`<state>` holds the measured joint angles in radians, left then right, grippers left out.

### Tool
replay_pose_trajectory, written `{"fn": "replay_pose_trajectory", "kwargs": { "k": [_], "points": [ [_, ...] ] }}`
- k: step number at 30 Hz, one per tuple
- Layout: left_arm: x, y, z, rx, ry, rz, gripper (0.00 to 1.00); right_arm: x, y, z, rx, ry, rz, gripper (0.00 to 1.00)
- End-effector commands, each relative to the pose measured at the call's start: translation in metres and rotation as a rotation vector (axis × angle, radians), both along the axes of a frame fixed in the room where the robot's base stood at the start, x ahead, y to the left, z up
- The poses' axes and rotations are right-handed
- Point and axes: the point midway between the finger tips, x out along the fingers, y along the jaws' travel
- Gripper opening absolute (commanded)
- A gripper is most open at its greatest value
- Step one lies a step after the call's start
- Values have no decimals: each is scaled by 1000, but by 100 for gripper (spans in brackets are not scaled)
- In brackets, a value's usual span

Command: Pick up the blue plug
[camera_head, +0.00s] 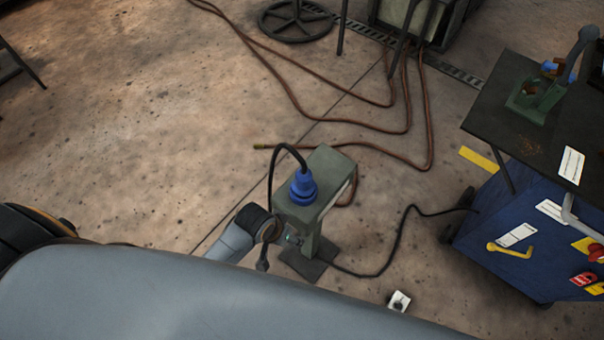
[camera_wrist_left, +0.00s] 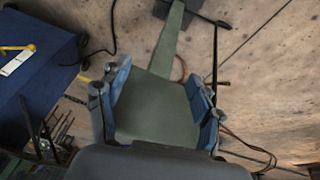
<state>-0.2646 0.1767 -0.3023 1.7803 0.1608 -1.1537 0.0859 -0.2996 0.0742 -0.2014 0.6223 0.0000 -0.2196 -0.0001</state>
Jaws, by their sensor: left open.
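The blue plug (camera_head: 303,187) sits upright on top of a grey-green pedestal (camera_head: 328,175) in the head view. A black cable arcs up from the plug and down its left side. My left arm comes in low at the left, its dark wrist (camera_head: 258,223) close beside the pedestal's left side. In the left wrist view my left gripper (camera_wrist_left: 158,76) is open, its two blue-grey fingers spread with the green pedestal (camera_wrist_left: 155,107) filling the view between them. I cannot tell whether they touch it. The plug cannot be made out there. My right gripper is out of view.
A blue cart (camera_head: 530,235) with a dark top stands at the right; it also shows in the left wrist view (camera_wrist_left: 40,65). A black cable (camera_head: 400,235) runs along the floor to it. Brown hoses (camera_head: 405,130) lie behind the pedestal. Floor at left is clear.

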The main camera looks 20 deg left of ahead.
Motion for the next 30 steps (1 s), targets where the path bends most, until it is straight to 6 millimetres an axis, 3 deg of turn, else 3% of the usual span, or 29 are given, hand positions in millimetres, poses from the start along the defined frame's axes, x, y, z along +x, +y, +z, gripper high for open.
{"fn": "replay_pose_trajectory", "kwargs": {
  "k": [1,8,10,12,18,23,26,30],
  "points": [
    [4,-5,29,-11,-14,-11,66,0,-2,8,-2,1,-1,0],
    [12,-28,123,-56,-49,-73,66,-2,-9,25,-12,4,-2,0],
    [15,-41,161,-79,-65,-117,66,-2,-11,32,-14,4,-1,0],
    [19,-56,184,-100,-67,-168,66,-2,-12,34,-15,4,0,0],
    [32,-85,211,-121,-44,-279,66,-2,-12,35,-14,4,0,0],
    [46,-97,223,-99,-1,-357,66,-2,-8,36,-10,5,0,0],
    [58,-94,231,-54,44,-395,66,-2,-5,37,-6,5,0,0],
    [77,-74,243,42,125,-399,66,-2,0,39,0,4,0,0]
  ]
}}
